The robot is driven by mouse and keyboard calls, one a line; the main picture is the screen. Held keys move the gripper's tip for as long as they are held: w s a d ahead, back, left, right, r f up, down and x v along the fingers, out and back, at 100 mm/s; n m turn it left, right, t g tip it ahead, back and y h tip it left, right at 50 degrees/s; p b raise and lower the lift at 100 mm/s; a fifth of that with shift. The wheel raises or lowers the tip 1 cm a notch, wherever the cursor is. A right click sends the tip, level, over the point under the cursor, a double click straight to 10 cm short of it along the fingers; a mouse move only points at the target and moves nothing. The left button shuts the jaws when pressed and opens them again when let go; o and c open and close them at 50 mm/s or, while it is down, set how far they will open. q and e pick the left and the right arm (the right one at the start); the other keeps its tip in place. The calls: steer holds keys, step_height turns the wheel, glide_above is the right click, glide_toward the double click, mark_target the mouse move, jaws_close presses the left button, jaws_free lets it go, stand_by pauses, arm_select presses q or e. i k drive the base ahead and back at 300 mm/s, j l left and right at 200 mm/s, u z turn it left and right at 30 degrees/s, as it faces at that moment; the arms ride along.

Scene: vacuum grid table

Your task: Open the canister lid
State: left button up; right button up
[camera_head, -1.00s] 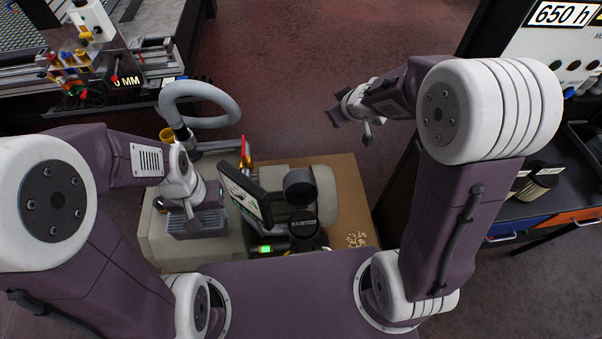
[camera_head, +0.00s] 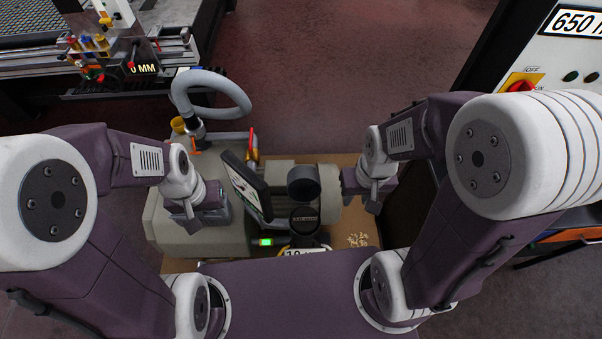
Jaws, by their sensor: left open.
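The dark canister (camera_head: 305,217) stands in front of the grey machine (camera_head: 280,176), with a pale label on its round top. A dark round cup-like part (camera_head: 303,184) sits just behind it; I cannot tell whether this is the lid or whether the lid is shut. My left gripper (camera_head: 198,214) is open over the left part of the machine, left of the canister and apart from it. My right gripper (camera_head: 358,188) is near the machine's right end, right of the canister and not on it. Its finger gap is too unclear to read.
A grey hose (camera_head: 210,92) loops up behind the machine. A grid table (camera_head: 40,38) is at the far left and a control cabinet (camera_head: 560,50) at the right. A brown board (camera_head: 352,240) lies beneath.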

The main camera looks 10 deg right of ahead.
mark_target(304, 183)
steer(key=k+l+u, duration=0.3)
steer(key=u, duration=0.2)
steer(key=k+l+u, duration=0.5)
steer(key=k+u, duration=0.3)
steer(key=u, duration=0.2)
